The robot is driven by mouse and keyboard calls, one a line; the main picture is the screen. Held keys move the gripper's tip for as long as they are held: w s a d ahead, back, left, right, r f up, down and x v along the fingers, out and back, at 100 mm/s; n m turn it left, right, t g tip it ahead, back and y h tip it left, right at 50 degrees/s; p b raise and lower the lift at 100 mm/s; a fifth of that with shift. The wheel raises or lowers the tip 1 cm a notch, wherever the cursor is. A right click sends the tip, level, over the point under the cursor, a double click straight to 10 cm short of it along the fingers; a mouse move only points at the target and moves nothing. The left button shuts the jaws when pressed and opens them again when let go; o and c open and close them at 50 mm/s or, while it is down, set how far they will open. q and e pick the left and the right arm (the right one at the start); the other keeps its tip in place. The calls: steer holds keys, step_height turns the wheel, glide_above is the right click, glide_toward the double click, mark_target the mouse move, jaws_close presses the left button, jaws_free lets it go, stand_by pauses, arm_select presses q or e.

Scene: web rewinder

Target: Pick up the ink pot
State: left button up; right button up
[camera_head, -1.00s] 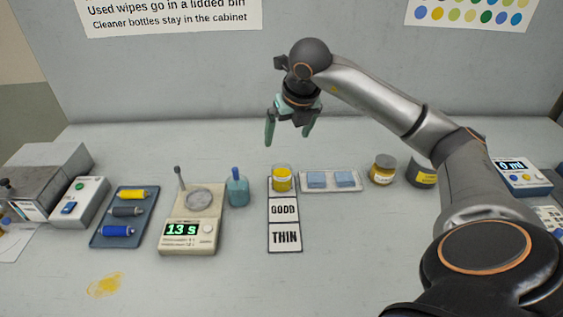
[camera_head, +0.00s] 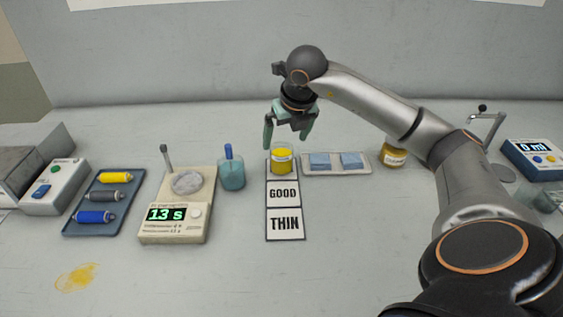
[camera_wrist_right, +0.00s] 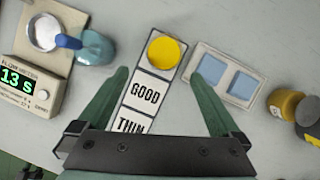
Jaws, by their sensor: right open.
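The ink pot, a small clear pot of yellow ink (camera_head: 282,160), stands upright on the top field of a white card strip (camera_head: 284,193) marked GOOD and THIN. In the right wrist view the ink pot shows from above as a yellow disc (camera_wrist_right: 163,52). My right gripper (camera_head: 286,140) is open and empty, with green fingers pointing down, just above the pot in the head view. In the right wrist view its fingertips (camera_wrist_right: 160,77) are spread either side of the strip, with the pot beyond them. My left gripper is out of view.
A teal bottle (camera_head: 232,172) and a timer device (camera_head: 172,222) stand left of the strip. A tray (camera_head: 337,170) with two blue pads lies close on its right. A yellow jar (camera_head: 394,156) stands farther right.

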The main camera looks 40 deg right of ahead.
mark_target(282, 158)
steer(key=x, duration=1.1)
steer(key=shift+d, duration=0.25)
steer(key=shift+s, duration=0.1)
steer(key=shift+r, duration=0.15)
steer(key=c, duration=1.5)
